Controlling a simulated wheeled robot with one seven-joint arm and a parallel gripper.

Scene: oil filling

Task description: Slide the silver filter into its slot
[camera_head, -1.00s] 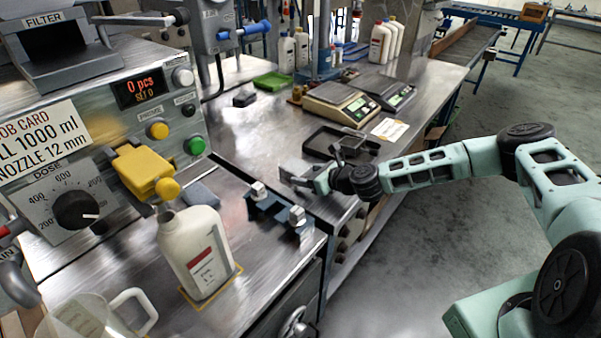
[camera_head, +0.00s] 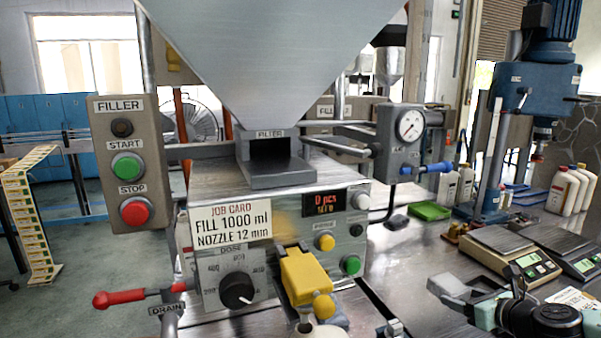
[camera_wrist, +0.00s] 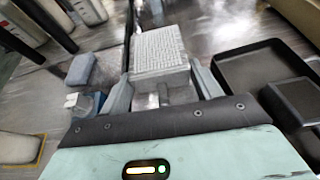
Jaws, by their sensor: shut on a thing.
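The silver filter (camera_wrist: 160,48) is a flat block with a mesh-like top face. My gripper (camera_wrist: 162,88) is shut on it, with one finger on each side, and the filter sticks out ahead of the fingers. In the head view the filter (camera_head: 447,284) and my gripper (camera_head: 480,305) are at the lower right, over the metal bench. The filter slot (camera_head: 270,149) is a dark, empty-looking opening under the FILTER label, below the big hopper. A grey ledge (camera_head: 277,180) juts out in front of it. My gripper is well to the right of and below the slot.
The yellow nozzle block (camera_head: 306,272) and dose dial (camera_head: 237,289) are below the slot. A gauge box (camera_head: 402,140) with a blue handle stands right of it. Scales (camera_head: 505,252) stand behind my gripper. A dark tray (camera_wrist: 262,78) lies beside the filter in the wrist view.

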